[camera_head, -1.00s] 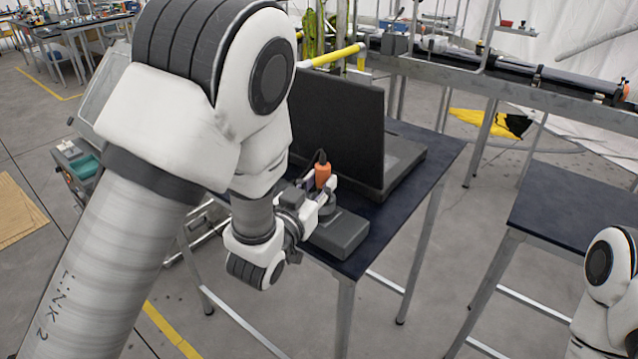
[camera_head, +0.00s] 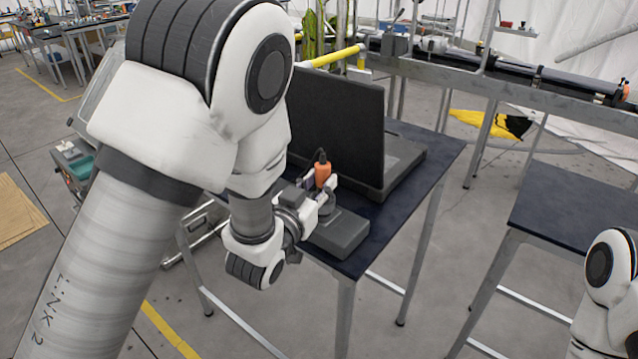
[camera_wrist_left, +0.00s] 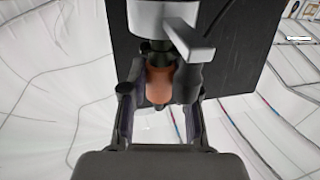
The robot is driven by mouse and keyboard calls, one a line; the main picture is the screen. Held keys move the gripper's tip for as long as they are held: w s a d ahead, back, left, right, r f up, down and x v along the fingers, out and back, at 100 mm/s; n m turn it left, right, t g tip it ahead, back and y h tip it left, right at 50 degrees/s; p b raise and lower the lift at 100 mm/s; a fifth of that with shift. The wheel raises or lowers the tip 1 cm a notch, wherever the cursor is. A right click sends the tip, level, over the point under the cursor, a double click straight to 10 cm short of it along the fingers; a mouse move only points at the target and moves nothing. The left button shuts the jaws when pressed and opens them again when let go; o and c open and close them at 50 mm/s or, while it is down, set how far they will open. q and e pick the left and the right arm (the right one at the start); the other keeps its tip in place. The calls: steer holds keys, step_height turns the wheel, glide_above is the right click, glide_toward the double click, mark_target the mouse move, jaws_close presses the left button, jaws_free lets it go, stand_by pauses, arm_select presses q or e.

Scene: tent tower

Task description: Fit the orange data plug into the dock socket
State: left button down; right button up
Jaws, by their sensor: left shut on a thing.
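The orange data plug (camera_head: 322,174) stands upright, with a dark cable end on top, over the grey dock (camera_head: 342,233) at the table's front. My left gripper (camera_head: 320,184) is shut on the plug from the left. In the left wrist view, the plug (camera_wrist_left: 159,86) sits between the two fingers of my left gripper (camera_wrist_left: 160,100). The socket and the plug's lower end are hidden by the fingers, so I cannot tell whether the plug is in the socket. Of my right arm only a link shows at the lower right; its gripper is out of view.
An open black laptop-like case (camera_head: 336,125) stands on the dark table (camera_head: 438,150) just behind the dock. A second dark table (camera_head: 570,215) stands to the right, with a floor gap between. A yellow-ended rail (camera_head: 335,56) runs behind the case.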

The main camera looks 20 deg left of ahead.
stand_by(0.4)
arm_select(q)
steer(key=shift+f+b, duration=1.45)
steer(key=c, duration=0.8)
jaws_free()
steer(key=shift+r, duration=0.15)
step_height(320, 180, up, 10)
steer(key=shift+f, duration=0.1)
